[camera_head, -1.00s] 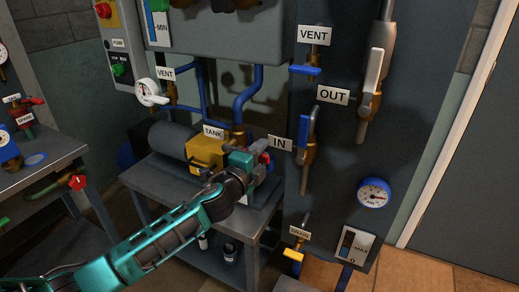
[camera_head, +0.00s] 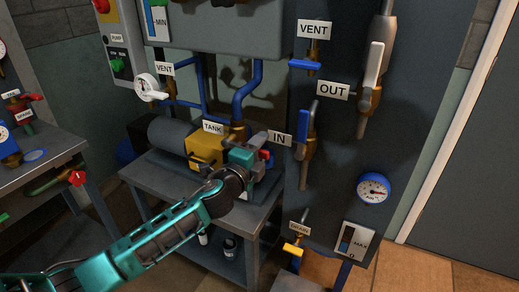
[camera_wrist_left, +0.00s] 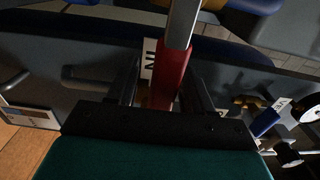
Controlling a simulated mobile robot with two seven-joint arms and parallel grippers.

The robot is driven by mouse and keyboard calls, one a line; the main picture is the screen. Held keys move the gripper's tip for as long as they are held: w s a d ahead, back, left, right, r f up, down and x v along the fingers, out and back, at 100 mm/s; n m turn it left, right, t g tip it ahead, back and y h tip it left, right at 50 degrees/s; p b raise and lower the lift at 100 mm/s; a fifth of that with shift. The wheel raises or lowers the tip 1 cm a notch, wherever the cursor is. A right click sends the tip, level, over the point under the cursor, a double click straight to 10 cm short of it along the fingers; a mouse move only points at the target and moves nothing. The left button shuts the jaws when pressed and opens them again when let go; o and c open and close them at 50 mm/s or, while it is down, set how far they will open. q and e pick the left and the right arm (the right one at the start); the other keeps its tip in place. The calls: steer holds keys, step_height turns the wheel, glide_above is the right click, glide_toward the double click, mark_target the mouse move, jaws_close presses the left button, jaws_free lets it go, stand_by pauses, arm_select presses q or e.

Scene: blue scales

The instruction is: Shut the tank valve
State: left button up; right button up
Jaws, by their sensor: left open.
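The tank valve has a brass body (camera_head: 238,131) on the blue pipe, right of the TANK label (camera_head: 213,128). Its lever (camera_head: 266,155) has a red grip, mostly hidden behind my left gripper in the head view. In the left wrist view the red grip (camera_wrist_left: 172,75) and its grey metal bar (camera_wrist_left: 183,22) run between the fingers. My left gripper (camera_head: 263,149) is open around the red grip; it also shows in the left wrist view (camera_wrist_left: 165,80). I cannot tell whether either finger touches the grip. My right gripper is not in view.
A yellow box (camera_head: 206,150) and grey motor stand on the grey bench (camera_head: 150,172) beside my arm. The IN valve's blue lever (camera_head: 303,130) is close to the right. A dark panel (camera_head: 340,170) with more valves and a gauge stands behind it.

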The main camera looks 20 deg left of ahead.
arm_select(q)
steer(key=s+a, duration=0.1)
steer(key=s, duration=1.2)
steer(key=shift+w, duration=0.1)
